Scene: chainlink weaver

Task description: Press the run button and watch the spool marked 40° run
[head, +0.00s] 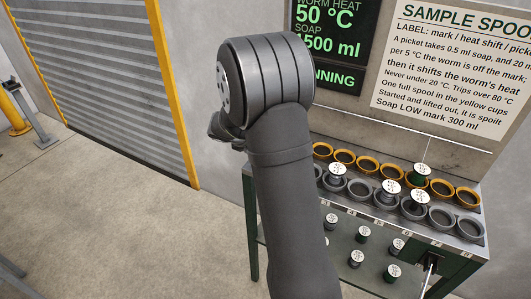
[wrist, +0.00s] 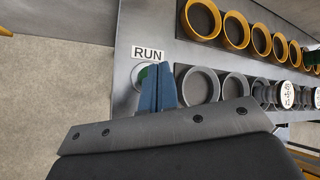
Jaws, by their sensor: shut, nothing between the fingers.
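The green run button (wrist: 144,76) is in the wrist view, below a white label (wrist: 148,53) that reads RUN. The blue fingers of my gripper (wrist: 158,72) are shut, with their tips over the button and hiding much of it. I cannot tell whether they press it. In the head view my arm hides the button and fingers. The wall display (head: 332,45) shows worm heat 50 °C, soap partly hidden ending in 500 ml, and RUNNING partly hidden. A spool (head: 421,173) stands in a yellow cup. The spools' marks are too small to read, so I cannot pick out 40°.
Yellow cups (head: 467,197) line the back of the bench and grey cups (head: 442,217) the front, some holding spools. More spools (head: 392,272) stand on a lower shelf. A sign (head: 455,70) hangs above. Floor (head: 110,210) to the left is clear.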

